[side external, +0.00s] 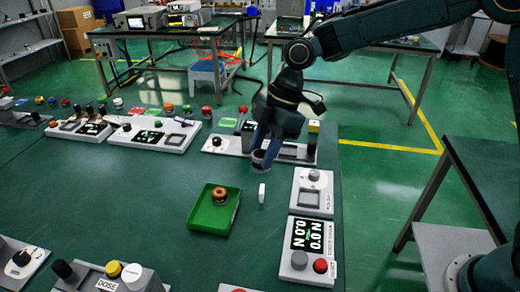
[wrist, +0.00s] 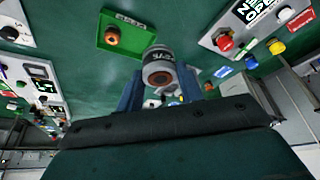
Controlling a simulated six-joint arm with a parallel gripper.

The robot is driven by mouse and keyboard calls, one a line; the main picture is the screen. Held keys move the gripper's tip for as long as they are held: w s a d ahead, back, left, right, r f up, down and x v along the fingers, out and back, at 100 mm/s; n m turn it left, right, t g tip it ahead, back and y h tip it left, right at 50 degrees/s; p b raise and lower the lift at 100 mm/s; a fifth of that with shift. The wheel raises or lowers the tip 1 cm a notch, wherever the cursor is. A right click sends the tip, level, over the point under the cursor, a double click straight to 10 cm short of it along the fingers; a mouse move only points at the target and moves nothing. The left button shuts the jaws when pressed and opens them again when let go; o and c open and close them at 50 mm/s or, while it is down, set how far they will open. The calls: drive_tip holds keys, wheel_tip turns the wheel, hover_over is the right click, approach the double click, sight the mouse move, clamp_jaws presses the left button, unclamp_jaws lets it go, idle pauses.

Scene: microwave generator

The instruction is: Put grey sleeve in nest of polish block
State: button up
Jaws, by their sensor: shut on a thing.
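The grey sleeve (side external: 261,159) is a short cylinder held between the fingers of my gripper (side external: 264,146), above the green table. In the wrist view the sleeve (wrist: 159,70) shows end-on, with a reddish centre, between the two blue fingers of my gripper (wrist: 160,88). The polish block (side external: 327,205) is a pale block at the table's right side, with a knob and a square dark-rimmed nest (side external: 311,199). Nothing is seen in the nest. The sleeve is left of the block and farther back, apart from it. I cannot make out the polish block in the wrist view.
A green tray (side external: 195,219) holds an orange-brown ring (side external: 220,195). A small white piece (side external: 262,193) stands between tray and polish block. A display panel with a red button (side external: 320,266) adjoins the block in front. Another panel (side external: 215,149) lies behind my gripper.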

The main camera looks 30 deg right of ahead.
wheel_tip(320, 180, up, 2)
hover_over(305, 202)
drive_tip(key=d, duration=0.1)
drive_tip(key=d+n, duration=0.1)
wheel_tip(305, 202, down, 16)
drive_tip(key=shift+r, duration=0.25)
idle(0.4)
drive_tip(key=shift+f, duration=2.15)
drive_tip(key=o, duration=1.1)
drive_tip(key=shift+f, duration=0.1)
